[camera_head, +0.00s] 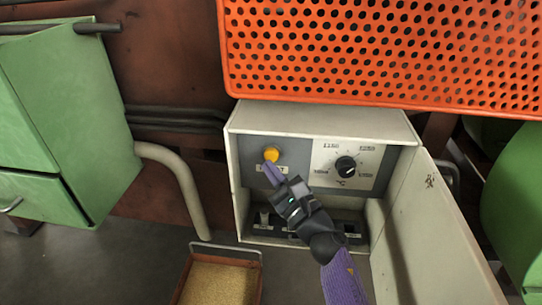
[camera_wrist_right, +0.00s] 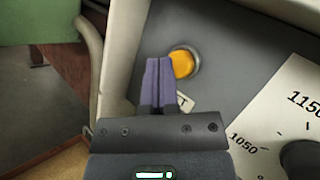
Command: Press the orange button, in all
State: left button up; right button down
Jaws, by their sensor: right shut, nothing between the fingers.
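The orange button (camera_head: 271,154) is on the upper left of the grey panel (camera_head: 260,147) inside an open control box. It is round with a metal ring. My right gripper (camera_head: 268,168) is shut and empty, with its purple fingertips just below the button in the head view. In the right wrist view the button (camera_wrist_right: 182,63) shows uncovered just right of the shut fingertips (camera_wrist_right: 160,62). I cannot tell whether the tips touch the panel. My left gripper is in neither view.
A black temperature dial (camera_head: 345,164) sits right of the button. The box door (camera_head: 432,230) stands open at the right. A perforated orange guard (camera_head: 380,50) hangs above. A green cabinet (camera_head: 65,110) stands left, and a tray of yellowish grains (camera_head: 218,284) is below.

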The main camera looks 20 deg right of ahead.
jog(key=shift+w, duration=0.1)
dwell(0.7)
jog(key=shift+w+d+b, duration=0.2)
jog(key=shift+w+b, duration=0.1)
jog(key=shift+b, duration=0.05)
jog(key=shift+w+d, duration=0.15)
jog(key=shift+w, duration=0.2)
dwell(0.5)
dwell(0.4)
jog(key=shift+s+a, duration=0.35)
jog(key=shift+s, duration=0.4)
jog(key=s, duration=0.1)
jog(key=s+a, duration=0.1)
jog(key=s, duration=0.1)
jog(key=s+a+p, duration=0.1)
jog(key=shift+s, duration=0.3)
